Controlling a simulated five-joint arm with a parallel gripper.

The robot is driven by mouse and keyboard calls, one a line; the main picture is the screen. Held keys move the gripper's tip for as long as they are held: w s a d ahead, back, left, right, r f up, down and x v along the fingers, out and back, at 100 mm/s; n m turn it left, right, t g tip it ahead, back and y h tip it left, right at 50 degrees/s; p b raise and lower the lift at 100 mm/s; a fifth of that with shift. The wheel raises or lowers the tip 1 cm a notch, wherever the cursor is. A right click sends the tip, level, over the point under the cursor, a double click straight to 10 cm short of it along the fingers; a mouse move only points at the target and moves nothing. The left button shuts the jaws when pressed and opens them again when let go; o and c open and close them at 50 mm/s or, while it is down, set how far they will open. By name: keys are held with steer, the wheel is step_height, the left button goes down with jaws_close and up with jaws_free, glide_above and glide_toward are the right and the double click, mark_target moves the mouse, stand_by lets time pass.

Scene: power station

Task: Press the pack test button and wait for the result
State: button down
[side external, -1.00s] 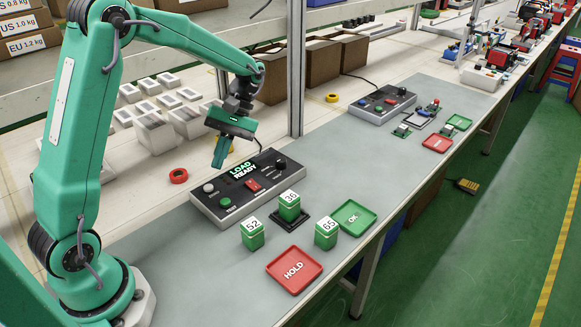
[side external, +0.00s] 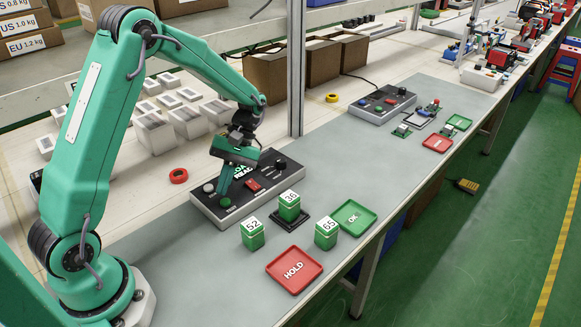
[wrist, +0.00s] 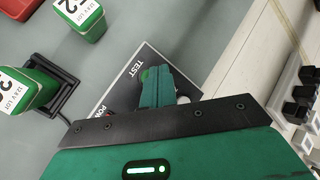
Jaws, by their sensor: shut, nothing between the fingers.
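The test station (side external: 245,187) is a grey and black box with a display partly hidden behind my gripper. Its green test button (side external: 225,202) is at the front left; in the wrist view the green button (wrist: 147,74) shows beside the word TEST. My gripper (side external: 222,191) is shut and empty, its tips pointing down just above or at the button; I cannot tell whether they touch. In the wrist view the shut fingers (wrist: 156,82) overlap the button's edge. Pack 38 (side external: 289,206) stands on a black cradle (side external: 291,221) in front of the station.
Pack 52 (side external: 252,234) and pack 65 (side external: 326,233) stand on the grey mat. A red HOLD tray (side external: 294,270) and a green OK tray (side external: 354,217) lie empty at the front. A red tape roll (side external: 178,176) lies behind the station. A post (side external: 297,75) rises behind it.

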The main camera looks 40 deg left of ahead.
mark_target(227, 199)
steer(key=shift+f, duration=0.5)
steer(key=shift+f, duration=0.2)
stand_by(1.7)
steer(key=shift+f, duration=0.25)
steer(key=shift+f, duration=0.4)
stand_by(1.0)
steer(key=shift+r, duration=0.1)
stand_by(0.4)
steer(key=shift+r, duration=0.75)
steer(key=shift+r, duration=0.15)
steer(key=shift+r, duration=2.35)
